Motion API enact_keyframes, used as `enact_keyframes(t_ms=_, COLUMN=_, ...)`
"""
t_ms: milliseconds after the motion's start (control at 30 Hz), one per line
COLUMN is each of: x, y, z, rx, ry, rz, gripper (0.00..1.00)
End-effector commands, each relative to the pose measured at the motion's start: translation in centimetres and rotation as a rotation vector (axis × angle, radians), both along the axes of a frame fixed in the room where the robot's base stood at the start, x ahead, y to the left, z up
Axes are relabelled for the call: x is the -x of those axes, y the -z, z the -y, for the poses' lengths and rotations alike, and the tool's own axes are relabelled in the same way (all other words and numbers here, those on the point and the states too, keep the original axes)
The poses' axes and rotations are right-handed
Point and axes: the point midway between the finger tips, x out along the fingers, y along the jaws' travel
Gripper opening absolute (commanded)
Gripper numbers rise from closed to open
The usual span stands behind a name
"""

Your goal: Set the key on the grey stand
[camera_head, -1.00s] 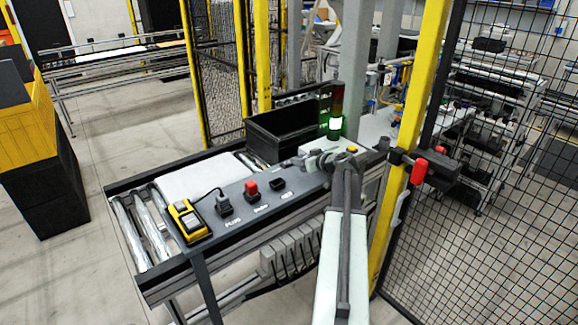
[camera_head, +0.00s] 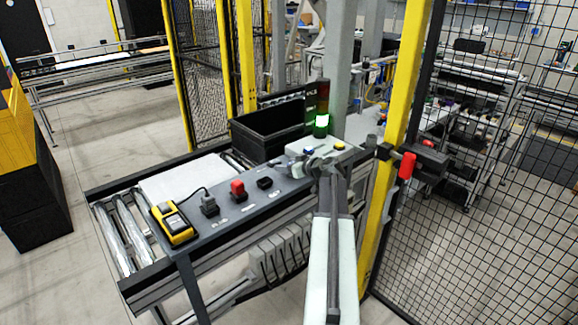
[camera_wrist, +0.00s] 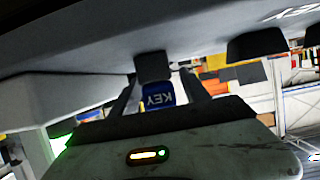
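A blue key marked KEY (camera_wrist: 158,95) shows upside down in the wrist view, against a small dark grey stand (camera_wrist: 152,66). The stand meets the dark console surface, which fills the top of that view. My gripper (camera_wrist: 158,82) has one finger on each side of the key, with narrow gaps visible, so it looks open around it. Whether the key rests fully on the stand is hard to tell. In the head view my gripper (camera_head: 322,165) is at the right end of the console and hides the stand.
The console (camera_head: 235,215) carries a yellow device (camera_head: 173,223), a grey plug (camera_head: 209,205), a red part (camera_head: 238,189) and a black socket (camera_head: 264,183). A pale box (camera_head: 300,147) and lit signal tower (camera_head: 321,120) stand behind my gripper. A yellow post (camera_head: 405,90) and mesh fence are close right.

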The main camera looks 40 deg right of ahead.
Motion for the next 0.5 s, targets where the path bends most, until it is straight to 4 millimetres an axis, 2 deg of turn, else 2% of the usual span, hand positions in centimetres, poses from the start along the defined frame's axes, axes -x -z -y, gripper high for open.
enact_keyframes(t_ms=267, x=0.1, y=-0.7, z=0.0, rx=0.0, ry=0.0, rz=0.0, gripper=0.54)
enact_keyframes(t_ms=367, x=1.8, y=-1.4, z=-0.3, rx=-0.001, ry=0.001, rz=0.0, gripper=0.54)
enact_keyframes(t_ms=500, x=5.2, y=-2.9, z=-0.6, rx=0.0, ry=0.002, rz=0.001, gripper=0.54)
